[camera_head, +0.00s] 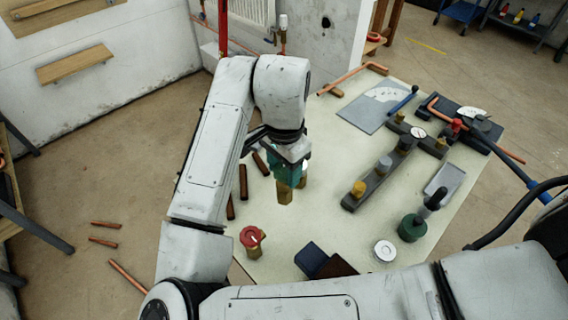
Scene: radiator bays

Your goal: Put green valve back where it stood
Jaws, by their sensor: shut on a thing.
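The green valve (284,171) has a teal-green upper part and a brass lower end that points down. My gripper (285,152) is shut on its upper part and hides some of it. The valve is over the left half of the pale worktable (325,205). I cannot tell whether its brass end touches the table or hangs just above it. A second brass piece shows close beside it on the right, partly hidden. A valve with a red top (251,238) stands nearer, at the table's left front edge.
A dark rack (380,172) with several fittings stands right of the gripper. Brown bars (243,182) lie to the left. Nearer are a dark blue block (311,259), a white ring (384,251) and a dark green can (411,228). The table middle is mostly bare.

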